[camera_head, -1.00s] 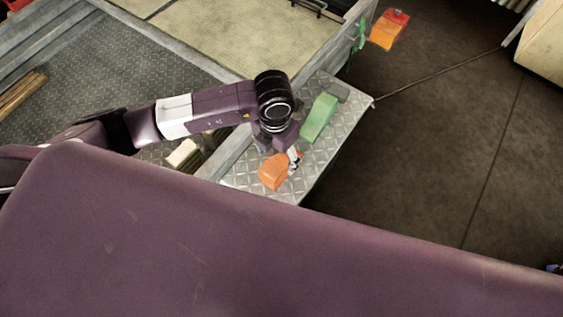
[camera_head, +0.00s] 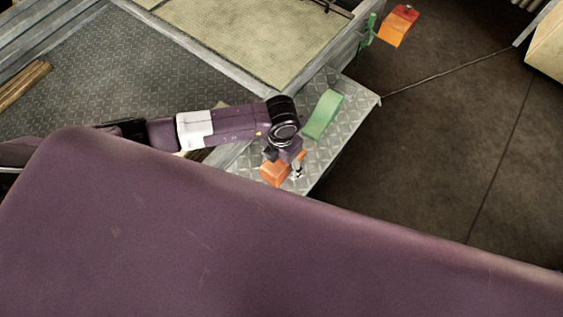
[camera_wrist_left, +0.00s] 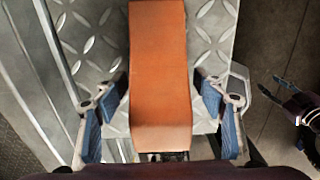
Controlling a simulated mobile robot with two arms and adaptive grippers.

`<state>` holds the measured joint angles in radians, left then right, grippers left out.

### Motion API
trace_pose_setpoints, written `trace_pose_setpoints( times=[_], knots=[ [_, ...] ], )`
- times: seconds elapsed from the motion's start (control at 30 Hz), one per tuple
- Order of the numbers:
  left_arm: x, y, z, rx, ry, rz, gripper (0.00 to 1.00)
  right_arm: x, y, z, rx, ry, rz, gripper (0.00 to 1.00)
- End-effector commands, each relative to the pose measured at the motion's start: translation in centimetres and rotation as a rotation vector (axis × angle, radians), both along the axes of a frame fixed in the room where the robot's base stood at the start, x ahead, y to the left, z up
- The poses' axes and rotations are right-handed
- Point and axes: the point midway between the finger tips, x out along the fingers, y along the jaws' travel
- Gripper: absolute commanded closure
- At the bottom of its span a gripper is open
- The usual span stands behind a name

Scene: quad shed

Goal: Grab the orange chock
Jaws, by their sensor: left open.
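The orange chock (camera_head: 272,174) lies on a metal tread-plate ledge (camera_head: 338,137), partly hidden by my left gripper (camera_head: 284,170) in the head view. In the left wrist view the orange chock (camera_wrist_left: 160,65) runs lengthwise down the middle, between the two fingers of my left gripper (camera_wrist_left: 162,103). The fingers are spread, one on each side, with a narrow gap on both sides. My right gripper (camera_wrist_left: 285,100) shows small at the right edge of the left wrist view; its jaw opening is unclear.
A green chock (camera_head: 323,115) lies on the same ledge behind my left gripper. A raised metal rail (camera_wrist_left: 50,70) runs along the ledge's left side. An orange and red object (camera_head: 399,25) is at the back. Dark floor (camera_head: 430,150) drops away to the right.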

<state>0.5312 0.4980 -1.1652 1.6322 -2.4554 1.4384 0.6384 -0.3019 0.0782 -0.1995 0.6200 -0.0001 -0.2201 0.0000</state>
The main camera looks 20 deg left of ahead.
Motion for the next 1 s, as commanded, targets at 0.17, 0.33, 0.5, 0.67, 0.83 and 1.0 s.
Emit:
trace_pose_setpoints(
  times=[0.17,0.33,0.5,0.67,0.83,1.0],
  knots=[
    [0.01,0.00,0.01,0.000,0.000,0.000,0.40,0.09,0.00,-0.01,0.000,-0.001,0.000,0.60],
    [0.01,0.01,0.03,0.000,0.000,0.000,0.58,0.21,0.00,-0.01,0.001,-0.003,0.000,0.60],
    [0.03,0.01,0.04,0.000,0.000,0.000,0.77,0.23,0.00,-0.01,0.000,-0.003,0.001,0.60],
    [0.07,-0.02,0.11,0.000,-0.001,0.000,0.92,0.24,-0.01,0.00,0.000,-0.003,0.001,0.60],
    [0.08,-0.02,0.12,-0.001,-0.002,0.000,0.92,0.24,-0.03,0.00,0.000,-0.003,0.001,0.60],
    [0.15,0.00,0.65,-0.001,-0.003,0.000,0.92,0.23,-0.11,-0.03,-0.001,-0.003,0.001,0.60]
  ],
)
